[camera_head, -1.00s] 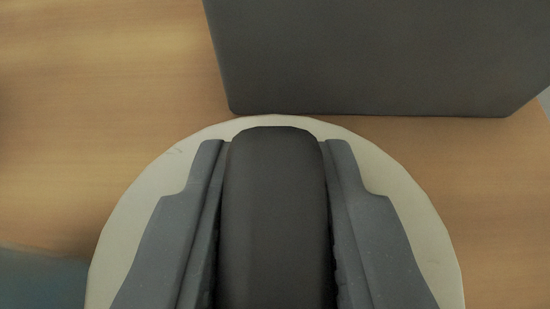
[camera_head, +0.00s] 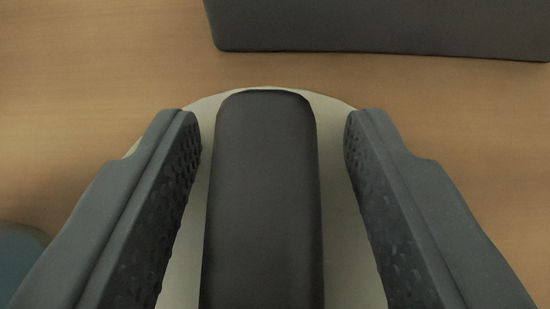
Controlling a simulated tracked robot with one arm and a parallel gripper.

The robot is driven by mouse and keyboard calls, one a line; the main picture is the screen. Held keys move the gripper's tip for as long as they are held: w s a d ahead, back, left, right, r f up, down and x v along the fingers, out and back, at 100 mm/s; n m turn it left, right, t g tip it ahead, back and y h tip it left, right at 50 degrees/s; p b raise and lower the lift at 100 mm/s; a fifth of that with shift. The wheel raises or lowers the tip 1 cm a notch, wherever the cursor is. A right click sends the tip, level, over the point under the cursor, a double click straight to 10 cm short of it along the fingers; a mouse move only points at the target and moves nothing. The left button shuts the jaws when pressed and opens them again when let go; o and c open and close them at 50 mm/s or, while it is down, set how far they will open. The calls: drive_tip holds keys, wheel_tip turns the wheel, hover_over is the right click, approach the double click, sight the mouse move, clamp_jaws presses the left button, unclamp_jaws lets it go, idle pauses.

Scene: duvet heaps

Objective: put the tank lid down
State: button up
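The tank lid is a pale round disc (camera_head: 345,240) with a thick dark grey bar handle (camera_head: 265,200) across its middle. It is in the lower middle of the view, over a wooden surface. My gripper (camera_head: 273,122) is open, with one finger on each side of the handle. A gap shows between each finger and the handle, so neither finger touches it. The fingers hide the lid's left and right edges, and its near part runs out of the picture.
A dark grey box-like object (camera_head: 380,25) stands beyond the lid at the top. A blue-grey object (camera_head: 18,255) shows at the lower left edge.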

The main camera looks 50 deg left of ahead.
drive_tip(key=shift+r, duration=0.1)
drive_tip(key=shift+s+d+r, duration=0.2)
drive_tip(key=shift+d, duration=0.05)
drive_tip(key=p+v, duration=0.4)
drive_tip(key=v, duration=0.7)
drive_tip(key=shift+d+r, duration=0.1)
drive_tip(key=w+d+r+m+t+h, duration=0.3)
drive_tip(key=w+d+r, duration=0.1)
drive_tip(key=d+r, duration=0.6)
drive_tip(key=w+d+r+m+t+h, duration=0.25)
drive_tip(key=d+r, duration=0.55)
drive_tip(key=r, duration=0.4)
drive_tip(key=s+d+r+m+h, duration=0.1)
drive_tip(key=s+d+r, duration=0.3)
drive_tip(key=r, duration=0.3)
drive_tip(key=s+d+r+m+t+h, duration=0.1)
drive_tip(key=s+d+r, duration=0.3)
drive_tip(key=r, duration=0.4)
drive_tip(key=s+d+r+m+h, duration=0.2)
drive_tip(key=s+d+r, duration=0.2)
drive_tip(key=s+r, duration=0.2)
drive_tip(key=shift+s+r+t, duration=0.3)
drive_tip(key=shift+r+t, duration=0.05)
drive_tip(key=shift+r, duration=0.6)
